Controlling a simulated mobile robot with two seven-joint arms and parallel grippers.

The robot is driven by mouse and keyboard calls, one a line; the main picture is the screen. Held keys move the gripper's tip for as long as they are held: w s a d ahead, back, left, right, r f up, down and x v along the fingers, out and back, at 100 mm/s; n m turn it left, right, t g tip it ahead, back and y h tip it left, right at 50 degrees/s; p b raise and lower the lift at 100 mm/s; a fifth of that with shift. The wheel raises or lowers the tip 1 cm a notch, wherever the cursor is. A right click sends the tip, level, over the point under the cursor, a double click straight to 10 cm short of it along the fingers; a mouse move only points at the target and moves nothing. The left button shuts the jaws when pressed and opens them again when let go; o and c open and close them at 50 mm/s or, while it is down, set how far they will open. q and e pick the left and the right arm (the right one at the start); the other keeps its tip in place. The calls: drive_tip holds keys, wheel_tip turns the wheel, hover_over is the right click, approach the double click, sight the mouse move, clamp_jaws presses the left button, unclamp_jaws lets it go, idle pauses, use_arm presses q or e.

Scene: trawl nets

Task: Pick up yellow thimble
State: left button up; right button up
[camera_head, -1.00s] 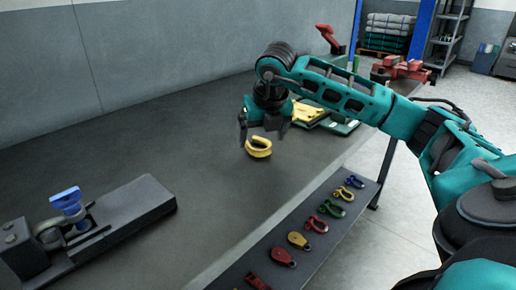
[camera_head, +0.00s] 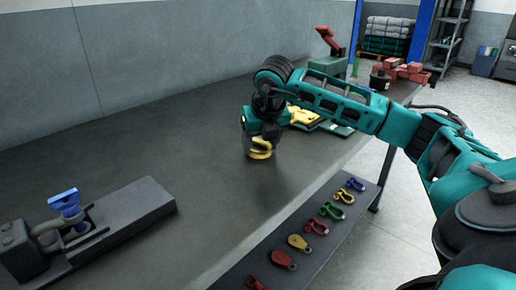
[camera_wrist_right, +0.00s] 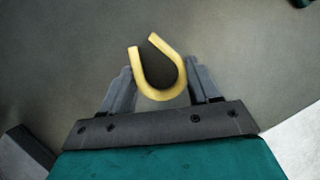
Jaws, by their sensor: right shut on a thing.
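The yellow thimble (camera_head: 260,152) is a curved U-shaped piece on the grey workbench (camera_head: 180,130). My right gripper (camera_head: 260,148) reaches down over it, with its fingers on either side. In the right wrist view the thimble (camera_wrist_right: 160,90) lies between the two fingers of my right gripper (camera_wrist_right: 160,88), its open end pointing away from the palm. The gripper is shut on the thimble's rounded end. The thimble appears to be at or very near the bench top. My left gripper is not in view.
A dark fixture with a blue-topped shackle (camera_head: 66,205) stands at the bench's left front. Yellow and green gloves (camera_head: 305,118) lie behind the gripper. A lower shelf (camera_head: 255,250) holds several coloured shackles and blocks. The middle of the bench is clear.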

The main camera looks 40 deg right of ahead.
drive_tip(key=shift+c, duration=0.8)
